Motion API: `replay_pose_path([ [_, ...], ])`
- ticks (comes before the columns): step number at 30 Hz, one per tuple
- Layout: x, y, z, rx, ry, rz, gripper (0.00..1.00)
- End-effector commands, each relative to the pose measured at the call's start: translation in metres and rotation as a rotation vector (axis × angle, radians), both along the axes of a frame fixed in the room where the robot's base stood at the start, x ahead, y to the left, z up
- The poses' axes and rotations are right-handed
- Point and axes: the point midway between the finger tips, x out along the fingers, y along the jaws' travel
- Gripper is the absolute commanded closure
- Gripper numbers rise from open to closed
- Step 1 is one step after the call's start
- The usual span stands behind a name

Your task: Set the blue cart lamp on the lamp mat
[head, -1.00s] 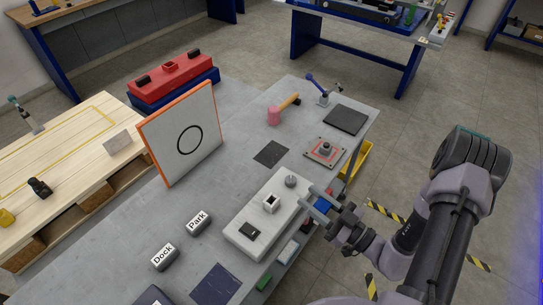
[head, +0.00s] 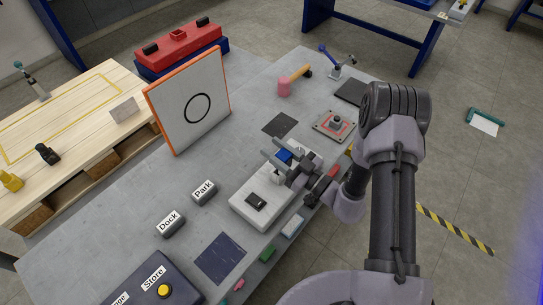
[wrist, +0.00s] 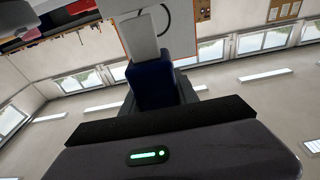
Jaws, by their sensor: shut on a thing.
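My gripper (head: 273,150) is shut on a blue block, taken as the blue cart lamp (head: 284,155), and holds it over the far end of a white tray-like base. In the wrist view the lamp (wrist: 153,84) is a blue block with a narrower pale part beyond it. Which square is the lamp mat is not marked. A dark flat mat (head: 280,125) lies just beyond the gripper, another dark mat (head: 350,92) lies at the far right, and a navy mat (head: 220,258) lies near the front.
The white base (head: 250,217) carries small fittings, partly hidden by my gripper. A tall orange-edged board (head: 190,101) stands at left. Park (head: 203,193) and Dock (head: 170,223) blocks, a pink mallet (head: 285,88) and a blue jointed stand (head: 335,72) are on the table.

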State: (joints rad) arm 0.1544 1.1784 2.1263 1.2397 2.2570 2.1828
Motion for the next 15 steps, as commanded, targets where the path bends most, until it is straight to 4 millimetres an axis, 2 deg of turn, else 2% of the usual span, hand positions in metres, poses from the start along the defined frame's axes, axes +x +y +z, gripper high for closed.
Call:
replay_pose_path([
  [2,0.006,0.011,-0.002,0.000,-0.003,0.004,1.00],
  [6,0.008,0.012,-0.033,0.001,0.000,0.000,1.00],
  [15,0.008,0.011,-0.034,0.002,-0.001,0.000,1.00],
])
